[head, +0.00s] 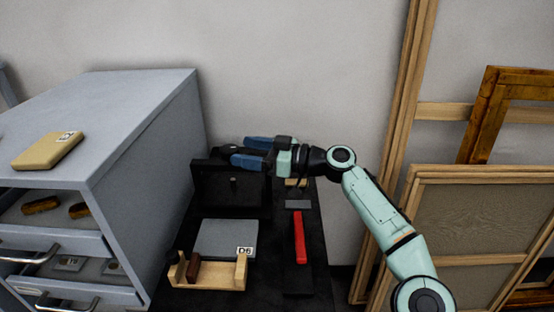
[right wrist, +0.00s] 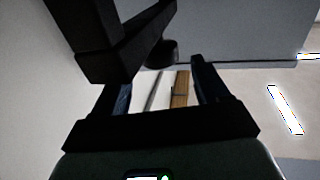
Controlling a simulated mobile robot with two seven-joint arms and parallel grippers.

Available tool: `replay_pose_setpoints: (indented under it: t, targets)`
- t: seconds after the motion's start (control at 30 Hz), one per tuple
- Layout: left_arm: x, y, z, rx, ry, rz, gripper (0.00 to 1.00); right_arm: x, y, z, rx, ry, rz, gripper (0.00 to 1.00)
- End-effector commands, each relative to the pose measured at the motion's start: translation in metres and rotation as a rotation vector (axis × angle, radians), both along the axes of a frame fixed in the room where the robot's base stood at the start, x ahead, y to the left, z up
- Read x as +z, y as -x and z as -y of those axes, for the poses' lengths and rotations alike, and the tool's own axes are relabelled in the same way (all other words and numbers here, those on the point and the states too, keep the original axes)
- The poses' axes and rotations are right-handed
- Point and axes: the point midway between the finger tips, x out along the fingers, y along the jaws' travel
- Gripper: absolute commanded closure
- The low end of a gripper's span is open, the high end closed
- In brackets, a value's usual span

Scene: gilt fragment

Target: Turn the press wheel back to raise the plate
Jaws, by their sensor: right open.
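The black press (head: 215,190) stands at the back of the dark bench, beside the grey cabinet. A dark part at its top, which may be the wheel (head: 224,152), is largely hidden by my right gripper. My right gripper (head: 238,151) reaches in from the right over the top of the press, its two blue fingers apart. In the right wrist view the fingers (right wrist: 160,88) are also apart, with nothing clearly held. Black bars (right wrist: 125,45), probably of the press, cross close to the left finger there; contact cannot be told. The press plate cannot be made out. My left gripper is out of view.
A grey panel labelled D6 (head: 225,238) lies behind a small wooden rack (head: 222,276) on the bench. A red bar (head: 300,238) lies to its right. The cabinet (head: 150,115) carries a tan block (head: 46,150); its drawers stand open. Wooden frames (head: 450,215) lean at right.

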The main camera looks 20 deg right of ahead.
Motion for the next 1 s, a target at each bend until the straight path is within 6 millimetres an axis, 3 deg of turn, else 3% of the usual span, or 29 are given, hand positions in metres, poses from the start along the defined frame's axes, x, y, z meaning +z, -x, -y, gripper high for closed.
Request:
replay_pose_setpoints:
  t: [0.03, 0.2, 0.4, 1.0]
  targets:
    - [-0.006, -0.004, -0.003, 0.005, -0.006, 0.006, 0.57, -0.003, 0.006, 0.010, -0.004, 0.004, -0.002, 0.26]
    - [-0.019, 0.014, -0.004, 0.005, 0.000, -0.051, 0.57, -0.002, 0.025, 0.037, -0.004, 0.002, -0.001, 0.26]
    - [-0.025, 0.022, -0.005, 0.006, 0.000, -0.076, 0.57, 0.000, 0.042, 0.058, -0.002, -0.001, -0.001, 0.26]
    - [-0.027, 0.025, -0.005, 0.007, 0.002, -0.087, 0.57, 0.001, 0.049, 0.067, 0.001, -0.002, 0.001, 0.24]
